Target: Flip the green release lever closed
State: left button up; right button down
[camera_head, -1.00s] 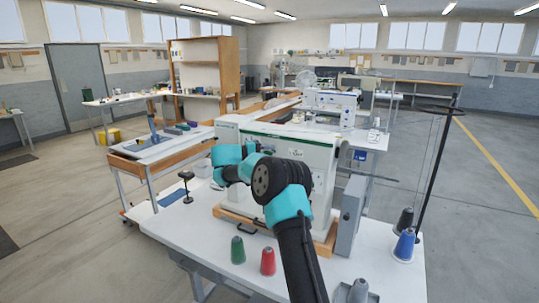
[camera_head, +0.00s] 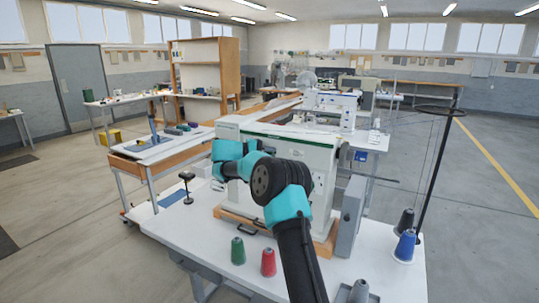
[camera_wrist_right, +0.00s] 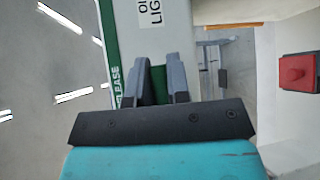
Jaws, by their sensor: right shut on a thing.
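The white sewing machine (camera_head: 300,152) with a green stripe stands on the white table. In the right wrist view, its side (camera_wrist_right: 207,70) shows a green strip marked "RELEASE" (camera_wrist_right: 115,88). My right gripper (camera_wrist_right: 160,75) has its two grey fingers against this side, shut on the narrow dark green lever (camera_wrist_right: 158,86) between them. Most of the lever is hidden by the fingers and the gripper body. In the head view, my right arm bends in front of the machine and hides the fingertips and the lever. My left gripper is not in view.
A green spool (camera_head: 238,251), a red spool (camera_head: 268,262) and a blue spool (camera_head: 405,246) stand on the table (camera_head: 190,228). A thin black thread stand (camera_head: 439,170) rises at the right.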

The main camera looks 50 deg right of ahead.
jog(key=c, duration=1.1)
grip_release()
jog(key=v, duration=1.7)
jog(key=shift+a, duration=0.2)
jog(key=shift+w+f, duration=0.1)
jog(key=shift+f, duration=0.05)
